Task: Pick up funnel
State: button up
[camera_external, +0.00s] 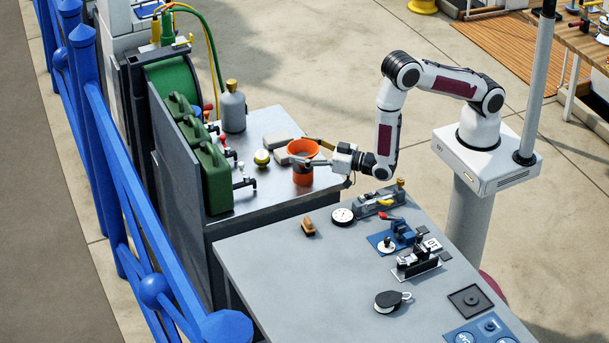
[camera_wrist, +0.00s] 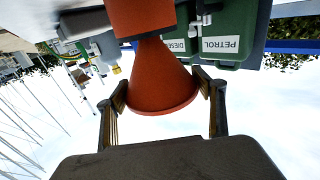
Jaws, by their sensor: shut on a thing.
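The orange-red funnel (camera_external: 303,147) is upright with its wide mouth up, above the metal-topped cabinet. My gripper (camera_external: 309,152) reaches it from the right, with one finger on each side of the upper cone. In the wrist view, which looks upside down, the funnel cone (camera_wrist: 155,75) sits between the two finger pads of my gripper (camera_wrist: 163,90), which is shut on it near its wide rim. The cone narrows toward an orange cylindrical piece (camera_wrist: 140,14), also seen below the fingers in the external view (camera_external: 302,177). I cannot tell whether they touch.
Green fuel cans (camera_external: 214,180) and taps (camera_external: 243,182) stand left of the funnel. A grey bottle (camera_external: 233,108), a small yellow-topped item (camera_external: 261,157) and grey blocks (camera_external: 275,141) are close by. The grey bench (camera_external: 270,255) in front has hardware but bare space at left.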

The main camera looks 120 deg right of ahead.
jog(key=shift+r, duration=0.1)
jog(key=shift+r, duration=4.95)
